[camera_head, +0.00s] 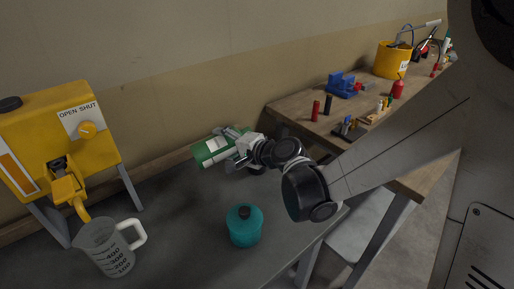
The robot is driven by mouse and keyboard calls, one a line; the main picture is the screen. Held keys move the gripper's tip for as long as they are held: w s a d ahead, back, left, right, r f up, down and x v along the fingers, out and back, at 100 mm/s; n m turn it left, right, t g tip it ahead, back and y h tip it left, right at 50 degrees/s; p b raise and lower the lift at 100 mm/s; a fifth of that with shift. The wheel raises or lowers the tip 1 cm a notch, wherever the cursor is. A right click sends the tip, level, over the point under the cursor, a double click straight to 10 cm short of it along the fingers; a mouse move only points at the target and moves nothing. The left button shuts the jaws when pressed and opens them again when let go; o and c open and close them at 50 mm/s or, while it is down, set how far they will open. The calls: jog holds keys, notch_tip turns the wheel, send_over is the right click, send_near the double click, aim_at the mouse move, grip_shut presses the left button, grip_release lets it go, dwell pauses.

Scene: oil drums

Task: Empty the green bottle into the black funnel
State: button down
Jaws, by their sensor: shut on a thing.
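The green bottle (205,152) has a white label and is held on its side, tilted, above the back of the dark bench. My gripper (231,142) is shut on it from the right, and its fingers hide part of the bottle. I cannot tell whether the bottle's mouth is open. A black round piece (10,104) sits on top of the yellow tank at the far left, well away from the bottle. It may be the black funnel, but too little of its shape shows to tell.
The yellow tank (50,115) has an OPEN/SHUT knob and a spout above a clear measuring jug (105,247). A teal canister (244,226) stands on the dark bench (180,225) below my arm. A wooden table (300,108) with tools is at right. The bench between jug and canister is clear.

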jog(key=shift+d+r, duration=0.15)
jog(key=shift+d, duration=0.05)
jog(key=shift+w+m+y+b, duration=0.1)
jog(key=shift+m+y+b, duration=0.4)
jog(key=shift+m+b, duration=0.35)
jog(key=shift+w+d+r+m+y+b, duration=0.1)
jog(key=shift+d+r+m+y+b, duration=0.1)
jog(key=shift+r+m+y+b, duration=0.35)
jog(key=shift+w+d+r+m+y+b, duration=0.15)
jog(key=shift+r+m+y+b, duration=0.15)
jog(key=shift+r+m, duration=0.3)
dwell(1.7)
jog(key=shift+w+d+f+m+y+b, duration=0.1)
jog(key=shift+d+f+m+y+b, duration=0.25)
jog(key=shift+m+b, duration=0.55)
dwell(0.5)
jog(key=shift+r, duration=0.15)
